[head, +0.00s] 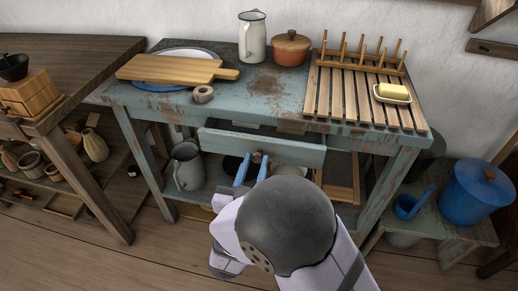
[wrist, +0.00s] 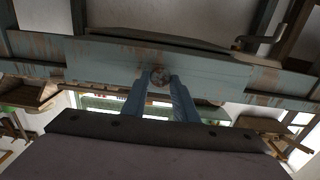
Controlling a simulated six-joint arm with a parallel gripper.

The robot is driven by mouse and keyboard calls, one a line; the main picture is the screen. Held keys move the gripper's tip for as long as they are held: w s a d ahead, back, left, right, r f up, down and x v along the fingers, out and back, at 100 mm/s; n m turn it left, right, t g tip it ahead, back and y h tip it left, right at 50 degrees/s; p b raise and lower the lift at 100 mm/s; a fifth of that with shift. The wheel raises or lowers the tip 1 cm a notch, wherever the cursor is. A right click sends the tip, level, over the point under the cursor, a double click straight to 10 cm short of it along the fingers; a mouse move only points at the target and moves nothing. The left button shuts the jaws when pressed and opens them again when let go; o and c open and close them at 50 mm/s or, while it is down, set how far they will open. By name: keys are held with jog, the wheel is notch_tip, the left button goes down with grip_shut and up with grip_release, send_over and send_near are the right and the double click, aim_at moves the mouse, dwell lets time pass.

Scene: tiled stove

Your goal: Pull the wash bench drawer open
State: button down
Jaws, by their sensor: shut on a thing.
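The wash bench (head: 270,98) is a worn blue-green table. Its drawer (head: 292,151) stands partly out of the bench front, with a dark gap showing above its front board. The drawer's front also shows in the wrist view (wrist: 205,72). A round knob (wrist: 160,76) sits at the middle of the drawer's front. My gripper (head: 253,164) has blue fingers and is shut on the knob, one finger on each side. In the wrist view my gripper's fingers (wrist: 159,90) reach up to the knob. My arm hides part of the lower shelf in the head view.
A grey jug (head: 187,166) stands below. A blue bucket (head: 477,193) is at right.

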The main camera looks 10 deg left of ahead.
jog(key=s+p, duration=0.2)
jog(key=s, duration=1.2)
jog(key=shift+s, duration=0.1)
jog(key=c, duration=1.4)
grip_release()
jog(key=shift+c, duration=0.2)
jog(key=s, duration=0.7)
jog(key=shift+s+p, duration=0.15)
jog(key=shift+p, duration=0.2)
